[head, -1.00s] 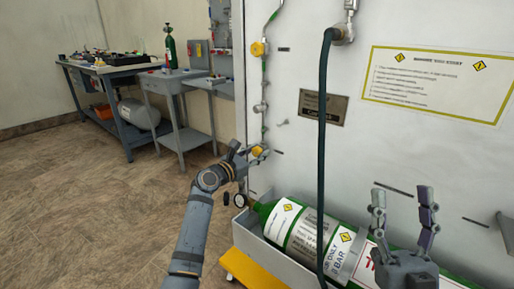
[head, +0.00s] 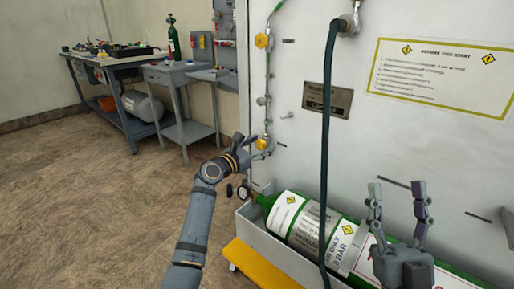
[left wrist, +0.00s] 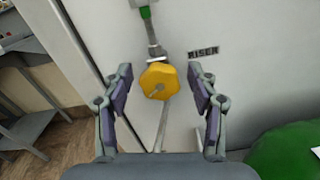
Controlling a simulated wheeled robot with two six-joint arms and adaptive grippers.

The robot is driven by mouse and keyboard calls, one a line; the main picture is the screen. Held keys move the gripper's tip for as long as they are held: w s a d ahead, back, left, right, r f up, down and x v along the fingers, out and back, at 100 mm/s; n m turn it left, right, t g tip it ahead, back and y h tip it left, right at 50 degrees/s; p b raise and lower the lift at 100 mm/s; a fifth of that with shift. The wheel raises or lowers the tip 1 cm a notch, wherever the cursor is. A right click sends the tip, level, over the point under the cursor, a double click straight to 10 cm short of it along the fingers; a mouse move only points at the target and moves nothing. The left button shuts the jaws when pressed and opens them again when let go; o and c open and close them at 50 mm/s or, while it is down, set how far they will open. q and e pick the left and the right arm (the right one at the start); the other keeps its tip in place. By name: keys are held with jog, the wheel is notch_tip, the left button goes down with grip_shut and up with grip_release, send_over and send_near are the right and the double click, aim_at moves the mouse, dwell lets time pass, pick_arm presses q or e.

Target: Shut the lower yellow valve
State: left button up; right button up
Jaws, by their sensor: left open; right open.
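The lower yellow valve (head: 261,144) is on the pipe at the panel's left edge. My left gripper (head: 250,146) is open just left of it and partly overlaps it in the head view. In the left wrist view the yellow knob (left wrist: 159,80) sits between the spread fingers of my left gripper (left wrist: 159,92), with visible gaps on both sides. I cannot tell how deep it lies between them. An upper yellow valve (head: 262,41) sits higher on the same pipe. My right gripper (head: 398,205) is open and empty in front of the panel, at the right.
A green cylinder (head: 282,215) lies in a grey tray (head: 262,244) below the valve. A dark hose (head: 326,150) hangs in front of the panel between my grippers. A workbench (head: 100,62) and small table (head: 172,75) stand back left. The floor at left is clear.

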pick_arm(q)
jog(key=v, duration=1.2)
jog(key=shift+f, duration=0.15)
